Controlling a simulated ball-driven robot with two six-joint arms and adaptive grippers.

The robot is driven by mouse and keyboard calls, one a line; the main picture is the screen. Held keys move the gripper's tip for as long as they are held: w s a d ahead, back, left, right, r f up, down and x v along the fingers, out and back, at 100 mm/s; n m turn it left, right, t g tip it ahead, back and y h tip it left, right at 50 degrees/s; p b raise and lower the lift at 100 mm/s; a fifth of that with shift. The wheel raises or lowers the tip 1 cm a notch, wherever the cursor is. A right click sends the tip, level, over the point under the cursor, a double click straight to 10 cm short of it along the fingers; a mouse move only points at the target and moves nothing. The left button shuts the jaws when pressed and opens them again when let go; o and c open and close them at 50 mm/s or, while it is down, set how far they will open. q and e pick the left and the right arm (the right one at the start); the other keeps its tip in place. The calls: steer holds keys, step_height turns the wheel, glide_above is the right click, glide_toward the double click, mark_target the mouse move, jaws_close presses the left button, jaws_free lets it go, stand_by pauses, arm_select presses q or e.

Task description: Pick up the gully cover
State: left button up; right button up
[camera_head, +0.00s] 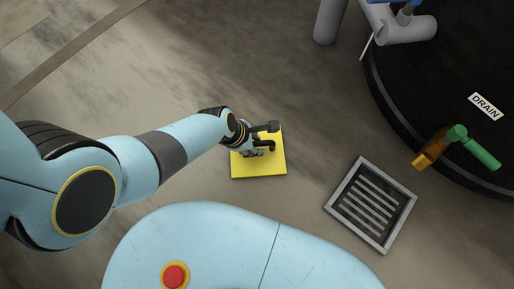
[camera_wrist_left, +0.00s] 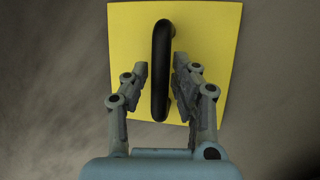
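The gully cover is a flat yellow square plate (camera_head: 262,167) with a black handle (camera_head: 270,147), lying on the floor. In the left wrist view the yellow plate (camera_wrist_left: 215,30) fills the upper middle and its black handle (camera_wrist_left: 160,90) stands up as a long loop. My left gripper (camera_head: 258,148) is over the plate. In the left wrist view its fingers (camera_wrist_left: 160,75) are open, one on each side of the handle. A gap shows on the left; the right finger is close, and I cannot tell whether it touches. My right gripper is not in view.
A square grey grated gully (camera_head: 343,197) is set in the floor to the right. A round black tank (camera_head: 440,120) with a DRAIN label (camera_head: 486,107), a green and orange valve (camera_head: 457,133) and grey pipes (camera_head: 405,30) stands at the upper right. Floor left of the plate is clear.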

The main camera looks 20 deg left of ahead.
arm_select(q)
jaws_close()
stand_by(0.6)
